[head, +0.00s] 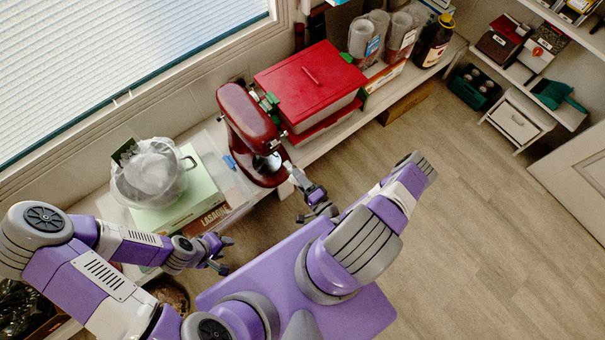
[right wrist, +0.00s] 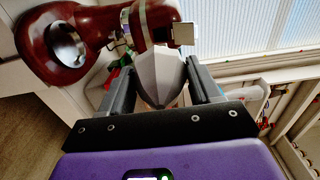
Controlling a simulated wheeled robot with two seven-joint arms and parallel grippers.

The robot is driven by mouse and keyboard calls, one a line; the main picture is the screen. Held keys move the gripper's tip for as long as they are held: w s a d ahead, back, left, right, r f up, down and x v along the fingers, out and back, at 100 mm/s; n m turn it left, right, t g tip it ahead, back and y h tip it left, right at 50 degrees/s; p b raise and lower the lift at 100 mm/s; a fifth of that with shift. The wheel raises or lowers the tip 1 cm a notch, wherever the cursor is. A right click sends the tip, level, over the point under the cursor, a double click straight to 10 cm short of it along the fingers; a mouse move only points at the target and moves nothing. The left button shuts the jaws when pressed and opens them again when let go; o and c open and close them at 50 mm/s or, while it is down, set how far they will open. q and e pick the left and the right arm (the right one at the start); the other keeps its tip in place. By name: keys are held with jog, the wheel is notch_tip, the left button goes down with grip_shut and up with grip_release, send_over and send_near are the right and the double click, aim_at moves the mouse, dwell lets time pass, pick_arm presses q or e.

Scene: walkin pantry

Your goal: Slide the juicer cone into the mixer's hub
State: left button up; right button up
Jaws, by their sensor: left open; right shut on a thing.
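The red stand mixer (head: 248,132) stands on the shelf below the window, and its red body also shows in the right wrist view (right wrist: 62,38). My right gripper (head: 299,179) is at the mixer's front end. In the right wrist view, my right gripper (right wrist: 154,88) is shut on the grey, ridged juicer cone (right wrist: 158,72), which lies right by the mixer's head. My left gripper (head: 219,256) is open and empty, in front of the shelf at the lower left.
A red-lidded bin (head: 309,82) stands close to the mixer's right. A colander (head: 150,178) with a clear bag sits on a pale green box (head: 190,195) to its left. The floor at right is free.

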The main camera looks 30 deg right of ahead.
aim_at(286, 165)
jog(key=shift+w+a+p, duration=0.2)
jog(key=shift+w+p, duration=0.15)
jog(key=shift+w, duration=1.75)
jog(key=shift+w+a+p, duration=0.1)
jog(key=shift+w+p, duration=0.35)
jog(key=shift+w, duration=1.05)
jog(key=shift+p, duration=1.05)
jog(key=shift+w+a+r, duration=0.1)
jog(key=shift+w+a, duration=0.05)
jog(key=shift+w, duration=1.8)
jog(key=o, duration=1.1)
jog(key=shift+s, duration=0.1)
